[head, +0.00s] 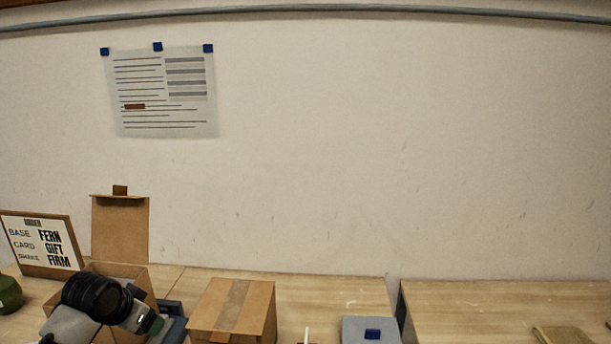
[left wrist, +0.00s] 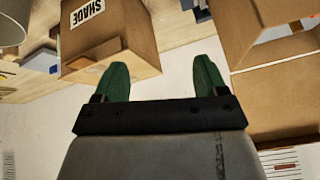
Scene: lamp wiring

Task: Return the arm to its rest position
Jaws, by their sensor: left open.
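My left arm comes in from the lower left in the head view, and its gripper (head: 152,325) is in front of an open cardboard box (head: 135,272). In the left wrist view the two green fingers of my left gripper (left wrist: 161,72) stand wide apart with nothing between them. A cardboard box labelled SHADE (left wrist: 110,35) shows beyond the fingers; I cannot tell whether the fingers touch it. My right arm and gripper are in neither view.
A taped cardboard box (head: 232,305) and a grey box with a blue part (head: 352,329) stand right of my left gripper. A lettered sign (head: 40,243) and a green object (head: 9,295) are at left. The right table (head: 490,300) is mostly clear, beyond a narrow gap.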

